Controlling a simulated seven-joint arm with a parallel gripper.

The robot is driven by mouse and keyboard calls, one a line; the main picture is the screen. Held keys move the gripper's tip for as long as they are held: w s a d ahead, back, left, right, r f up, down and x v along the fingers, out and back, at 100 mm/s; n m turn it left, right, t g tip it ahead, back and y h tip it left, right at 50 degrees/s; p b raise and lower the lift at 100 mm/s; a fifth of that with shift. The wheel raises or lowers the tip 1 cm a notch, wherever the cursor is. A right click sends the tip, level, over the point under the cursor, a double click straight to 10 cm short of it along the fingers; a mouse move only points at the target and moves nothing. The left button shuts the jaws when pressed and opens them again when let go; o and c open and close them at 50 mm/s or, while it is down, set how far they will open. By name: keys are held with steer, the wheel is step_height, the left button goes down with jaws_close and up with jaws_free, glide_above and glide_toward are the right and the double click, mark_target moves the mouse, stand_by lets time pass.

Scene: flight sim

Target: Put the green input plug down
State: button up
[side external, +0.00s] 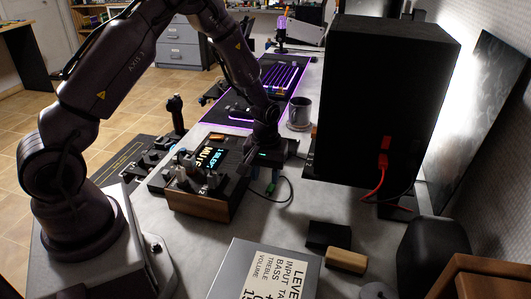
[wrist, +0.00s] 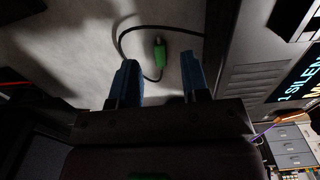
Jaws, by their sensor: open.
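The green input plug (wrist: 160,56) shows in the wrist view against the grey table top, with a thin black cable curving away from it. It sits between and just beyond the two blue fingertips of my gripper (wrist: 161,72). There is clear space on both sides of the plug, so the fingers do not touch it. In the side view my gripper (side external: 262,186) points down beside the wood-sided control box (side external: 205,202). The plug is too small and dark to make out there, but the black cable (side external: 290,184) loops to the right of the fingers.
A tall black speaker cabinet (side external: 385,100) with a red plug (side external: 386,148) and red cable stands at the right. A grey box with printed labels (side external: 265,272) is at the front. A mug (side external: 299,112) stands behind my gripper. Table space between the boxes is clear.

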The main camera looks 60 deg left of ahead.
steer(key=s+d+r+m+t, duration=0.1)
steer(key=s+d+r+m, duration=0.15)
steer(key=r, duration=0.85)
steer(key=s+d+r+m+t, duration=0.2)
steer(key=s+r, duration=0.2)
steer(key=r, duration=0.8)
steer(key=s+d+r+m+t, duration=0.1)
steer(key=s+r+m, duration=0.1)
steer(key=s, duration=0.4)
steer(key=s+d+r+m+t, duration=0.1)
steer(key=s+d+r+m, duration=0.1)
steer(key=s, duration=0.4)
steer(key=shift+s+d+r+t, duration=0.2)
steer(key=shift+d+r+t, duration=0.1)
steer(key=shift+r, duration=0.55)
